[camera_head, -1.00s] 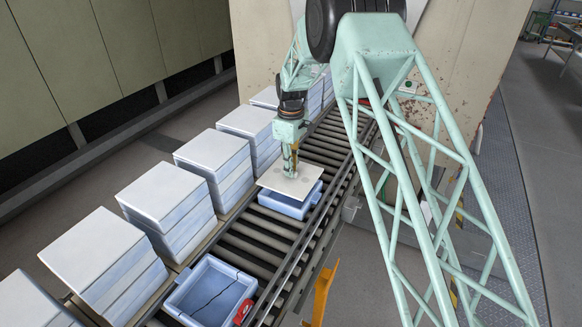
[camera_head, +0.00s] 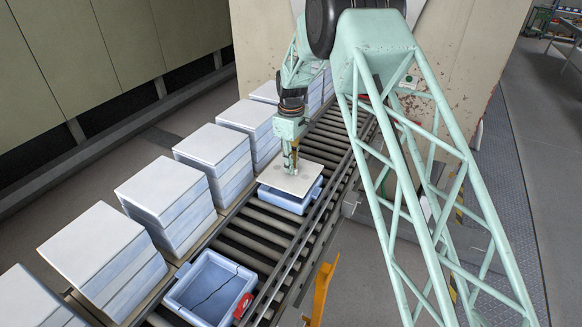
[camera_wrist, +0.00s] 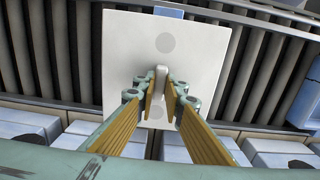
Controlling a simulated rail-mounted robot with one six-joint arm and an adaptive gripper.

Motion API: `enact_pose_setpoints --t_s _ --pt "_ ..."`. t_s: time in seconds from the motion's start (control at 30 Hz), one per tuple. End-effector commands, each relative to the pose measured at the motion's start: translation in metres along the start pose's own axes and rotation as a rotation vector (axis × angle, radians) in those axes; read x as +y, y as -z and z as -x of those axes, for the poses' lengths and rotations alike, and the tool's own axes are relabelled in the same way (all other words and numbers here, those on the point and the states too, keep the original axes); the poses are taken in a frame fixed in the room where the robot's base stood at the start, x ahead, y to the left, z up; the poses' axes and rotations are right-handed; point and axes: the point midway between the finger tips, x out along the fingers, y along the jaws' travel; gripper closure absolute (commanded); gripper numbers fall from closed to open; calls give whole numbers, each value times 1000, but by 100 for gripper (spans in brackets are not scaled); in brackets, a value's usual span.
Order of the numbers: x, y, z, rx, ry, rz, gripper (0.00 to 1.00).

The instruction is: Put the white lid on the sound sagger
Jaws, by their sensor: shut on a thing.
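The white lid (camera_head: 284,181) is a flat square plate, seen over the blue sagger (camera_head: 291,205) on the roller conveyor. The sagger's near walls and right rim show past the lid; its inside is mostly hidden. I cannot tell whether the lid touches the rim. My gripper (camera_head: 290,172) is above the lid. In the wrist view, my gripper (camera_wrist: 158,88) is shut on the small upright grip at the middle of the lid (camera_wrist: 125,60). A bit of blue sagger (camera_wrist: 168,12) shows past the lid's top edge. A second blue sagger (camera_head: 172,300), nearer, is open with a dark crack across its floor.
A red object (camera_head: 243,305) sits at the cracked sagger's right corner. Lidded stacks (camera_head: 160,185) line the conveyor's left side. Bare rollers (camera_head: 250,240) lie between the two saggers. A yellow-orange bracket (camera_head: 322,290) stands at the conveyor's right edge.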

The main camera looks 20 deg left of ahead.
Motion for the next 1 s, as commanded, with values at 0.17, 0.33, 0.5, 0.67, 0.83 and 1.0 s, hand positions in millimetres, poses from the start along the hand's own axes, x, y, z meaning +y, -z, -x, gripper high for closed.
enact_pose_setpoints --t_s 0.17,0.33,0.5,0.67,0.83,1.0 --pt "0 0 1 1 -1 0 100" --pt "0 0 1 1 -1 0 100" --pt "0 0 -2 0 0 0 100" --pt "0 0 -7 0 0 0 100" --pt "0 0 -12 0 0 0 100" --pt "0 0 -17 0 0 0 100"
